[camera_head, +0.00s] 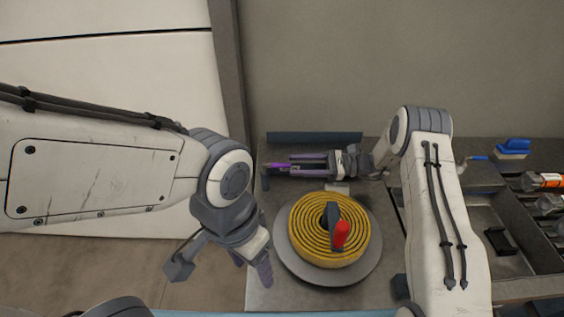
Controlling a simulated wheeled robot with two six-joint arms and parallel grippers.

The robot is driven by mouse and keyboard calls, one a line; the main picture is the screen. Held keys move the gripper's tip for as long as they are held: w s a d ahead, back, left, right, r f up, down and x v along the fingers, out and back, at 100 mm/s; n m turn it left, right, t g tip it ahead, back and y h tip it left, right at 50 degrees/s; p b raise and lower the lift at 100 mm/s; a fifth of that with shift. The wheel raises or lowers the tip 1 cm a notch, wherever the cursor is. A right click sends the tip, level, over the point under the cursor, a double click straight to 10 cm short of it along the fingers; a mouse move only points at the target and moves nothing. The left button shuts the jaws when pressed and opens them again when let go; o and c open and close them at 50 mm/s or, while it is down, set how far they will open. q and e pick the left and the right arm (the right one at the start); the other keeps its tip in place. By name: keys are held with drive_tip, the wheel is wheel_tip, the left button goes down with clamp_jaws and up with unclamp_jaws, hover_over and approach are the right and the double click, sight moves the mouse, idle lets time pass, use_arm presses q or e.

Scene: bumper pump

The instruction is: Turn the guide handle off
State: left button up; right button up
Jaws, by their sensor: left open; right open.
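A round yellow ridged disc (305,247) sits on a grey round plate (370,268) on the workbench. A dark lever (331,213) with an upright red knob (341,234) is mounted on top of it. A small purple piece (252,167) shows at the bench's back left; I cannot tell whether it is the guide handle. My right gripper (290,165) is open behind the disc, fingers pointing left toward the purple piece. I cannot tell if they touch. My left gripper (222,270) is open and empty, left of the disc and apart from it.
A dark blue bar (315,137) runs along the bench's back edge. At the right are a grey tray (497,216), a blue brush-like item (514,147) and several canisters (545,181). A pale panel (110,70) stands behind my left arm.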

sight(282, 165)
drive_tip(key=a+p, duration=0.1)
drive_tip(key=a, duration=0.4)
drive_tip(key=shift+a, duration=0.1)
clamp_jaws()
idle(1.3)
